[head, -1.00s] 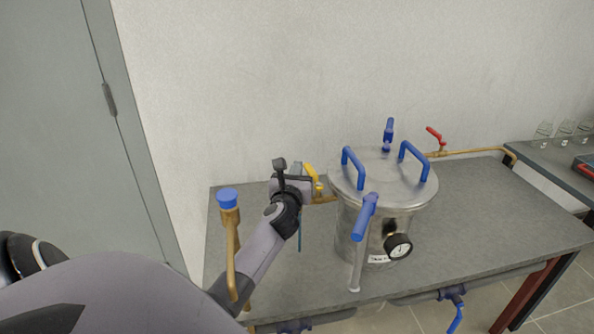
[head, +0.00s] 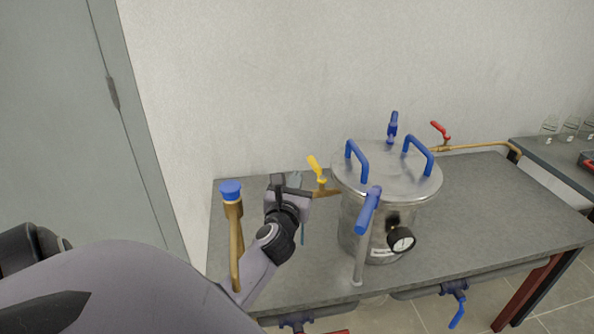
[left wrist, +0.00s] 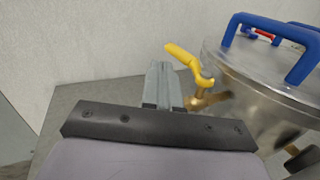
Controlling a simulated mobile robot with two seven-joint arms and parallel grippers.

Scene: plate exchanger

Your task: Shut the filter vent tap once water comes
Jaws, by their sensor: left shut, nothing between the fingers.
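The filter is a steel vessel (head: 372,222) with a lid, standing on the grey bench. A small tap with a blue handle (head: 393,124) stands upright on the lid's far side. A yellow-handled tap (head: 315,168) sits on a brass pipe at the vessel's left; its lever points up and left. It also shows in the left wrist view (left wrist: 187,59). My left gripper (head: 295,180) is shut and empty, just left of the yellow lever and apart from it. Its closed fingers also show in the left wrist view (left wrist: 161,82). No running water is visible. My right gripper is out of view.
A brass pipe with a blue cap (head: 231,191) rises beside my left forearm. A blue lever (head: 368,210) stands before the vessel, near a gauge (head: 401,240). A red-handled tap (head: 440,131) is at the back right. The bench's right part (head: 490,205) is clear.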

